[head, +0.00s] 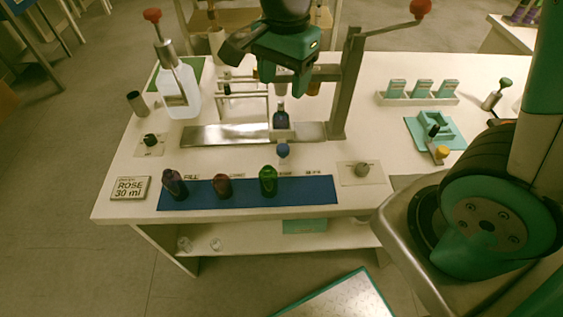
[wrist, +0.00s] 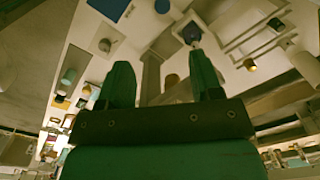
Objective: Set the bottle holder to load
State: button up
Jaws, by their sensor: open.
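The bottle holder appears to be the small pale block (head: 282,134) on the metal plate (head: 215,134), under the press frame. A dark blue bottle (head: 281,118) stands upright at it. A blue knob (head: 283,150) is just in front, by the plate's near edge. My gripper (head: 290,84) is above and behind the bottle, near the press crossbar, apart from the bottle. In the wrist view my gripper (wrist: 163,82) shows two spread green fingers with nothing held between them. I cannot read any label for the holder's setting.
The press post (head: 345,85) with a red-ended lever (head: 420,9) stands right of my gripper. A blue mat (head: 325,191) with several bottles lies in front.

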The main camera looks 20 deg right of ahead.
aim_at(283, 147)
jog(key=shift+m, duration=0.8)
jog(key=f, duration=0.6)
jog(key=f+b, duration=0.1)
jog(key=f, duration=1.2)
jog(key=shift+w+d+b, duration=0.15)
jog(key=shift+w+b, duration=0.25)
